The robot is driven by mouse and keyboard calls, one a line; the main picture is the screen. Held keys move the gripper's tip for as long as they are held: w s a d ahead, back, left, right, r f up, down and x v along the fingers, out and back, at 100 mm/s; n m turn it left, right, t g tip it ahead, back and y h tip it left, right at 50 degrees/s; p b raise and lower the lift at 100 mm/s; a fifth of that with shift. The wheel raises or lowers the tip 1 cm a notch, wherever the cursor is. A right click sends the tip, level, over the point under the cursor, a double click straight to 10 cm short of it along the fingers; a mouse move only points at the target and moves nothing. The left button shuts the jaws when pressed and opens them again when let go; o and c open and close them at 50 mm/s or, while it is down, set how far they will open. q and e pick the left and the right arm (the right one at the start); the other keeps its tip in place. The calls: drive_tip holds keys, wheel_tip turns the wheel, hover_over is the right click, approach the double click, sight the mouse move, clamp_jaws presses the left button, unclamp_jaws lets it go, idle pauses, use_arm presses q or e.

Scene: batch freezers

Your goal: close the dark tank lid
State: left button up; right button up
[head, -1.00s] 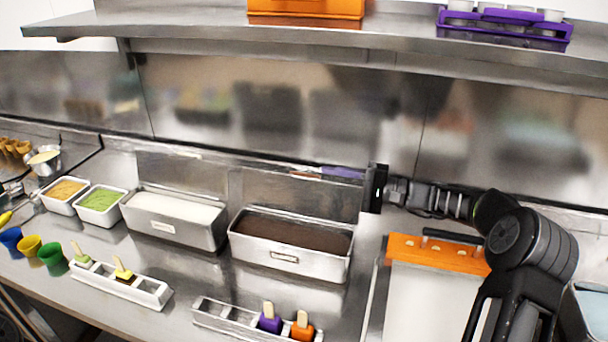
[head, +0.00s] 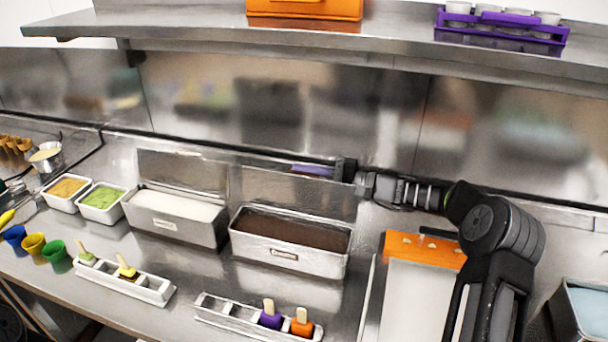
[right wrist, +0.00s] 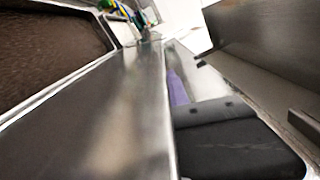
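The dark tank (head: 285,257) is a steel box filled with dark brown mix, in the middle of the counter. Its steel lid (head: 270,190) stands open, raised upright along the tank's back edge. My right gripper (head: 345,170) is at the lid's upper right corner, at its back side; I cannot tell whether they touch. In the right wrist view, the lid (right wrist: 110,115) runs close beside a black gripper part (right wrist: 235,150), with the dark mix (right wrist: 45,45) on its far side. The finger gap does not show clearly. My left gripper is out of view.
A purple-handled tool (head: 312,171) lies behind the lid, near my gripper. A white-filled tank (head: 175,228) with its lid raised stands to the left. A mold tray (head: 232,318) with popsicles is in front. An orange-ended board (head: 425,250) lies to the right.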

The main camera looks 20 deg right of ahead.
clamp_jaws()
idle(1.0)
